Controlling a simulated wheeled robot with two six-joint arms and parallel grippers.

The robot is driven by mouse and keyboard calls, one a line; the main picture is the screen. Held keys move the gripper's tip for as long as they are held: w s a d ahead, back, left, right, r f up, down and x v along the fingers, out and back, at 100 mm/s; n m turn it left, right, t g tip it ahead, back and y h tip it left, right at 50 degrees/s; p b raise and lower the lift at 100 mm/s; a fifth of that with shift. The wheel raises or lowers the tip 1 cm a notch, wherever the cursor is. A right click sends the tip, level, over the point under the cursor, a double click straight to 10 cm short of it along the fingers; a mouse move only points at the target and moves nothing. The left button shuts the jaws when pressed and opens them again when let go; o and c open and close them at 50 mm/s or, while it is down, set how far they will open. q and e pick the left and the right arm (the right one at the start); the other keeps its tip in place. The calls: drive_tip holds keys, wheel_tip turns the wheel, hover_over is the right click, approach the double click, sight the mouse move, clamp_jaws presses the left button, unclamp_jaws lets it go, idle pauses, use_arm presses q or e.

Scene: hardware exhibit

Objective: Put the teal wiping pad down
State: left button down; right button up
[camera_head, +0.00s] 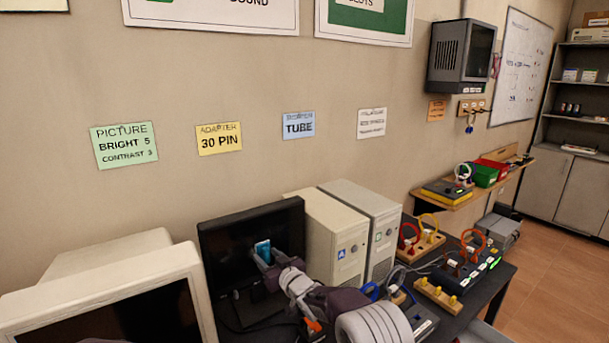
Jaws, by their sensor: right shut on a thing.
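The teal wiping pad (263,247) is a small blue-teal block held up in front of the dark screen of a black flat monitor (230,238). My right gripper (264,257) is shut on the pad, with its arm reaching in from the lower right. Whether the pad touches the screen cannot be told from this view. My left gripper is not in view.
Two beige computer towers (334,236) stand right of the monitor. A bulky beige CRT monitor (105,292) fills the lower left. Wooden cable stands (438,296) and dark boxes crowd the right part of the black table (492,306). Open floor (560,285) lies beyond.

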drive_tip(key=s+a+b, duration=0.1)
drive_tip(key=s+a, duration=0.2)
drive_tip(key=shift+s+a, duration=0.1)
drive_tip(key=shift+s+d, duration=0.45)
drive_tip(key=shift+s, duration=0.05)
